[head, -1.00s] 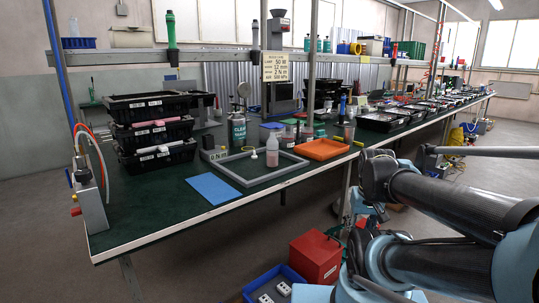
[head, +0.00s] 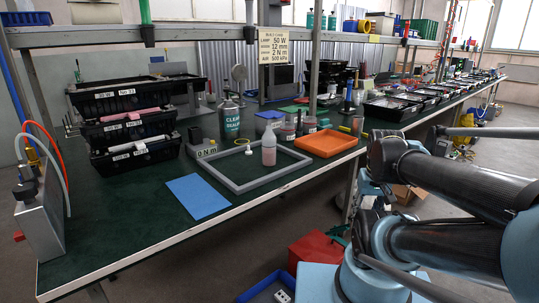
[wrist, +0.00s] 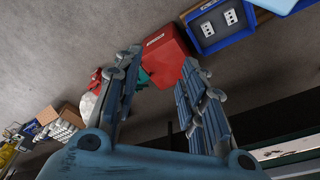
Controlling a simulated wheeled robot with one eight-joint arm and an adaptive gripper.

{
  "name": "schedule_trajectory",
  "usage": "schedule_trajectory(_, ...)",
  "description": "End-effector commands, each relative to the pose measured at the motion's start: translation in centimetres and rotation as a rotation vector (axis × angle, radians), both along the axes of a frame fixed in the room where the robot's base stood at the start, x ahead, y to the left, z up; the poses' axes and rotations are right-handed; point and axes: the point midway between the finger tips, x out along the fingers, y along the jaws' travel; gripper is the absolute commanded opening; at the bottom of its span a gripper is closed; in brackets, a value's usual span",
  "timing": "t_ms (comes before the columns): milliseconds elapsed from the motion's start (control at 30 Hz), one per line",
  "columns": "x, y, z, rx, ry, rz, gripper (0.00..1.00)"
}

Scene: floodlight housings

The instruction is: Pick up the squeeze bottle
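The squeeze bottle (head: 269,146) stands upright on the green bench top, inside the right part of a grey rectangular frame (head: 233,187). It has a pale translucent body with pinkish contents and a narrow tip. My gripper (wrist: 158,68) is open and empty in the wrist view, its two fingers spread apart over the floor beside the bench. The bottle does not show in the wrist view. In the head view my arm fills the right side, apart from the bottle, and the fingers cannot be made out clearly.
An orange tray (head: 325,144) lies right of the bottle, and a blue mat (head: 198,197) lies left. A metal "CLEAR SEALER" can (head: 230,119) and stacked black crates (head: 130,118) stand behind. A red box (wrist: 160,50) and a blue bin (wrist: 235,22) are on the floor.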

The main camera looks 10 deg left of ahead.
Motion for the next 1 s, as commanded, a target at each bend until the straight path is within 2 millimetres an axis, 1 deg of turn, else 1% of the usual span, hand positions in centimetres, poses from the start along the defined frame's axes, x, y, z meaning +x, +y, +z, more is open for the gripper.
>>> schedule_trajectory(33, -0.7, 0.0, 0.5, 0.000, -0.009, 0.005, 0.56)
schedule_trajectory(67, -0.7, 0.1, 0.7, 0.001, -0.010, 0.010, 0.63)
schedule_trajectory(100, -0.5, 0.2, 1.1, 0.002, -0.010, 0.024, 0.72)
schedule_trajectory(167, 0.0, 0.5, 1.8, 0.004, -0.007, 0.055, 0.72)
schedule_trajectory(267, 1.5, 1.1, 3.8, 0.009, 0.000, 0.142, 0.72)
schedule_trajectory(400, 4.1, 2.7, 7.3, 0.021, 0.012, 0.304, 0.72)
schedule_trajectory(600, 8.1, 5.5, 11.9, 0.042, 0.019, 0.545, 0.72)
schedule_trajectory(767, 11.5, 8.0, 15.2, 0.060, 0.019, 0.738, 0.72)
schedule_trajectory(1000, 16.6, 12.4, 19.6, 0.091, 0.006, 1.028, 0.72)
